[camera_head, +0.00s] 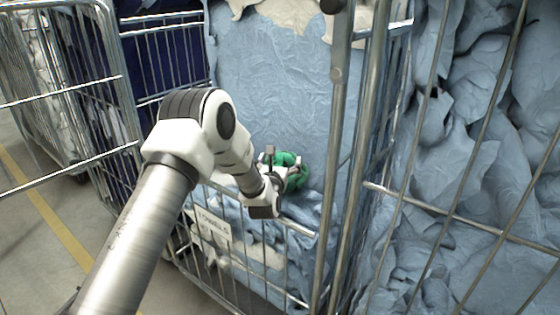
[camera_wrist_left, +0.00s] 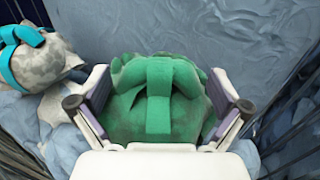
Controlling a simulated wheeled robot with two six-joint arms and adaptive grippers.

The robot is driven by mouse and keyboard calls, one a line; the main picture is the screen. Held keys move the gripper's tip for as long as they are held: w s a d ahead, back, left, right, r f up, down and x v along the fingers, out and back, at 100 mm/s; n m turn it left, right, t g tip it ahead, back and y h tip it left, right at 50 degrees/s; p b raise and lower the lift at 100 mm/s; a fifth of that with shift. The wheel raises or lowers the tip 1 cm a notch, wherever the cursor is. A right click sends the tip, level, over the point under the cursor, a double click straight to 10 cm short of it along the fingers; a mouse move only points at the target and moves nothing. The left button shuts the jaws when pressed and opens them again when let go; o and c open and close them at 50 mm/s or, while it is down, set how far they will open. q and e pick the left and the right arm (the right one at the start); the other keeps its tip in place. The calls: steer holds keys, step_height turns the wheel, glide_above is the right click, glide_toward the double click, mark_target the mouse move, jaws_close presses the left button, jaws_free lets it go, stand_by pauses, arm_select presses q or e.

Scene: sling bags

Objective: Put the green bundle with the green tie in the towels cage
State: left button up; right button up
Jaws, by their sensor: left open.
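The green bundle with the green tie (camera_wrist_left: 158,100) fills the middle of the left wrist view, lying on light blue cloth. In the head view the green bundle (camera_head: 291,165) shows inside the towels cage (camera_head: 300,232), partly hidden by my gripper. My left gripper (camera_head: 268,172) reaches over the cage's low front rail. In the left wrist view its open fingers (camera_wrist_left: 158,108) stand on either side of the bundle; I cannot tell whether they touch it. The cage's label (camera_head: 213,226) reads TOWELS. My right gripper is not in view.
A grey bundle with a teal tie (camera_wrist_left: 40,62) lies left of the green one in the left wrist view. Blue cloth (camera_head: 265,75) hangs behind. Upright metal bars (camera_head: 345,150) stand close right of my gripper. Another wire cage (camera_head: 62,95) stands at left.

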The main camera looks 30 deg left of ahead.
arm_select(q)
steer(key=b+v, duration=0.1)
steer(key=v, duration=1.1)
steer(key=shift+b, duration=0.4)
